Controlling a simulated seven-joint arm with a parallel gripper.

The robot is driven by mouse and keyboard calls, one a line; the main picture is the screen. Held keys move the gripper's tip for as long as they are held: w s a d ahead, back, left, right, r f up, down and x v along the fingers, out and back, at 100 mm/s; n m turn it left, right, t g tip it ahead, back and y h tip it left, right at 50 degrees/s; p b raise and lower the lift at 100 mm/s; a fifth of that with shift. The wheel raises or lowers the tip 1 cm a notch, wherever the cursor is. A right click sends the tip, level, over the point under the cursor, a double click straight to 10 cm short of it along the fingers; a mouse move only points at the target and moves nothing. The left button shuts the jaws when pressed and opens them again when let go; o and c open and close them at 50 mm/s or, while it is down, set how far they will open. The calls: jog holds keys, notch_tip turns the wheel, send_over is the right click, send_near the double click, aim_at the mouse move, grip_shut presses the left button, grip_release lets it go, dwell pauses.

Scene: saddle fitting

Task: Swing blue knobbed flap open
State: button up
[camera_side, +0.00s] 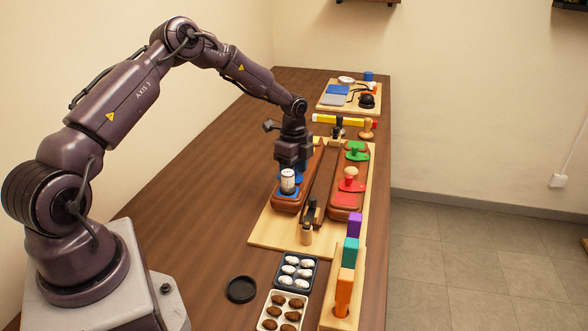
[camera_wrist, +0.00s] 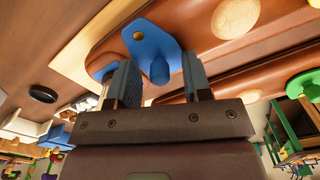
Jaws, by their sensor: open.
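The blue flap (camera_wrist: 152,42) shows in the wrist view as a flat plate with a small yellow pivot and a blue knob (camera_wrist: 160,72). My gripper (camera_wrist: 160,85) is open, with one finger on each side of the knob; whether either touches it I cannot tell. In the side view my gripper (camera_side: 292,165) points down over the left brown wooden block (camera_side: 289,205). Blue parts (camera_side: 299,179) show just under it, and the fingers hide much of the flap.
A second brown block (camera_side: 344,206) to the right carries a red flap (camera_side: 351,187) and a green flap (camera_side: 357,155). Purple, teal and orange blocks (camera_side: 349,252) stand in a row at the near right. Trays of white and brown pieces (camera_side: 296,271) lie in front.

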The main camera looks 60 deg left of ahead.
jog(key=shift+f, duration=0.1)
grip_shut()
jog(key=shift+n, duration=0.3)
jog(key=n, duration=0.1)
jog(key=a+n, duration=0.1)
jog(key=n, duration=0.1)
jog(key=shift+w, duration=0.35)
jog(key=n, duration=0.3)
jog(key=a+n, duration=0.1)
jog(key=n, duration=0.2)
jog(key=shift+w+a, duration=0.15)
jog(key=shift+a, duration=0.05)
jog(key=n, duration=0.2)
jog(key=a+n, duration=0.1)
jog(key=n, duration=0.3)
jog(key=shift+s+a, duration=0.3)
jog(key=shift+a, duration=0.1)
jog(key=n, duration=0.3)
jog(key=s+a+n, duration=0.1)
jog(key=n, duration=0.1)
jog(key=shift+s+n, duration=0.1)
jog(key=shift+n, duration=0.2)
